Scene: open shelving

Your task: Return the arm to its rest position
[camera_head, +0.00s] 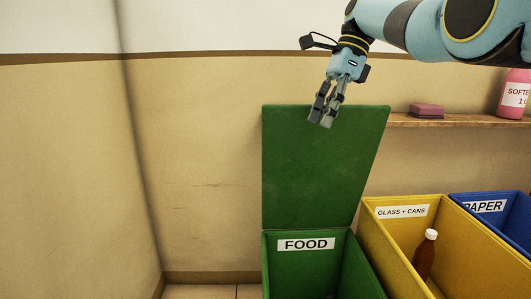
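My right arm comes in from the upper right. Its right gripper (321,121) points down in front of the upper part of the raised green lid (322,170). Its two fingers lie close together, look shut and have nothing between them. Whether they touch the lid cannot be told from this view. My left gripper is not in view.
The green FOOD bin (309,260) stands below its upright lid. A yellow GLASS + CANS bin (390,234) holds a brown bottle (424,258). A blue PAPER bin (515,213) is at right. A wooden shelf (440,122) carries a pink sponge (427,110) and a pink bottle (513,95).

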